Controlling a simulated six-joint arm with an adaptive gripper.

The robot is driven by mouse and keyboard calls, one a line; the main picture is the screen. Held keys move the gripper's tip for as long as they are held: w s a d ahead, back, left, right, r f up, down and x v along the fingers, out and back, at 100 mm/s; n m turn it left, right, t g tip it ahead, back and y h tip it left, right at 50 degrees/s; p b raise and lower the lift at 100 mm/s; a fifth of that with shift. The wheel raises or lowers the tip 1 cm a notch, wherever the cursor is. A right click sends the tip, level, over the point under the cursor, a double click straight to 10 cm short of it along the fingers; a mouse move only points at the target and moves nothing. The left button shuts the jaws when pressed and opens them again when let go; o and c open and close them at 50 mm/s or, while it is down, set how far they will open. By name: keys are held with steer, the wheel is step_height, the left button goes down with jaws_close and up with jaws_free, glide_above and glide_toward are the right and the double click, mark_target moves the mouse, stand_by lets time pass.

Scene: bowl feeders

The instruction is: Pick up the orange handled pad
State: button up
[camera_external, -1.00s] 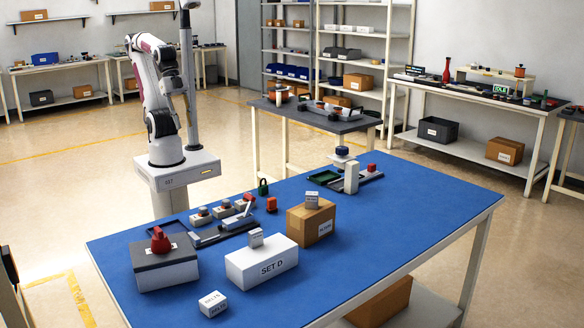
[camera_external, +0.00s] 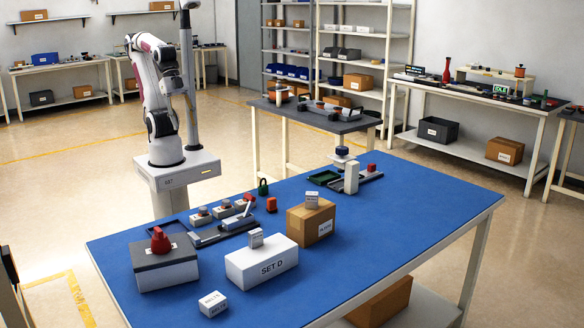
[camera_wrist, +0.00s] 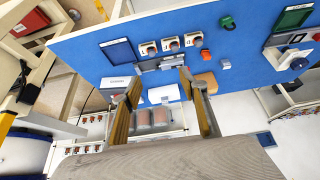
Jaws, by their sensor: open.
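A small orange piece (camera_external: 272,205) stands on the blue table behind the brown box; it also shows in the wrist view (camera_wrist: 205,54). I cannot tell for certain which of these is the orange handled pad. My gripper (camera_wrist: 160,77) is open and empty, its two tan fingers spread. It is high above and well apart from the table. In the external view the gripper is too small to make out.
The blue table (camera_external: 400,235) also holds a SET D box (camera_external: 262,266), a brown box (camera_external: 311,228), a grey-topped box (camera_external: 165,272) with a red piece, and a green padlock-shaped piece (camera_external: 263,187).

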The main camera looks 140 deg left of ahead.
steer(key=w+a+f+t+y, duration=0.15)
steer(key=w+a+f, duration=0.25)
steer(key=w+a, duration=0.45)
steer(key=w+a+f+t+y, duration=0.1)
steer(key=w+a+f+y, duration=0.15)
steer(key=w+a, duration=0.55)
steer(key=w+a+f+m+h, duration=0.2)
steer(key=w+a+f, duration=0.25)
steer(key=f, duration=0.35)
steer(key=t+h, duration=0.3)
steer(key=t, duration=0.1)
glide_toward(272, 205)
steer(key=shift+w+a+r, duration=0.25)
steer(key=shift+w+a, duration=0.2)
steer(key=shift+w, duration=0.35)
steer(key=shift+s+d+f+t+h, duration=0.25)
steer(key=shift+s+f+t+h, duration=0.15)
steer(key=shift+s+f+t, duration=0.15)
steer(key=shift+w, duration=0.15)
steer(key=shift+x, duration=1.15)
